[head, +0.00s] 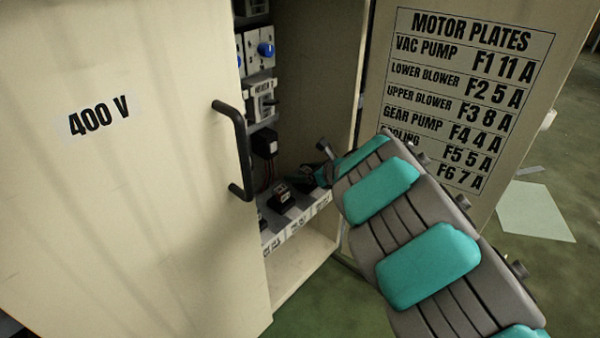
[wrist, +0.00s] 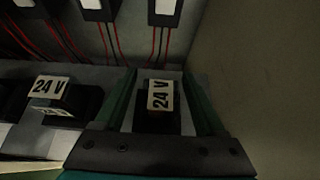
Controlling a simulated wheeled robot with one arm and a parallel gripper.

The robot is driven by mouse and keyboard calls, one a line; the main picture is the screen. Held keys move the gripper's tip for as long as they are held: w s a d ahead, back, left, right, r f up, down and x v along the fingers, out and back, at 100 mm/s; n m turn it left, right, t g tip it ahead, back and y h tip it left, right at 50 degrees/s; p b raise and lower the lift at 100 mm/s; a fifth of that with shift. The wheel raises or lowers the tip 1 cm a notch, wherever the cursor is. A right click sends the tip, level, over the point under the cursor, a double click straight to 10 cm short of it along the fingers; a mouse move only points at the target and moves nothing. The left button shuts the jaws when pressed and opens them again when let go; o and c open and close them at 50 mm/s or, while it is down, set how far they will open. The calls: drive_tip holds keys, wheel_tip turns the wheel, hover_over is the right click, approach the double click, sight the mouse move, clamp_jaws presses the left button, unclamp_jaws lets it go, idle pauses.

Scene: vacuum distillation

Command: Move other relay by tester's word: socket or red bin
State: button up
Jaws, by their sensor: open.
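In the wrist view a black relay with a cream "24 V" label (wrist: 160,95) stands between the two green fingers of my gripper (wrist: 160,76). The fingers are open, one on each side of it; I cannot tell whether they touch it. A second black "24 V" relay (wrist: 50,92) stands to the left, outside the fingers. In the head view my gripper (head: 308,178) is inside the cabinet, low at the right, beside a black relay (head: 283,197) on the shelf. A black unit (head: 265,143) with red wires hangs on the back panel. No red bin shows.
The cabinet's left door (head: 120,150), marked 400 V, with a black handle (head: 235,150), stands left of the opening. The right door (head: 455,100) carries a motor plate list, close to my arm. White-faced units with red wires (wrist: 98,8) line the panel above the relays.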

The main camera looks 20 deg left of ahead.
drive_tip(key=shift+r, duration=0.15)
drive_tip(key=v, duration=1.2)
idle(0.3)
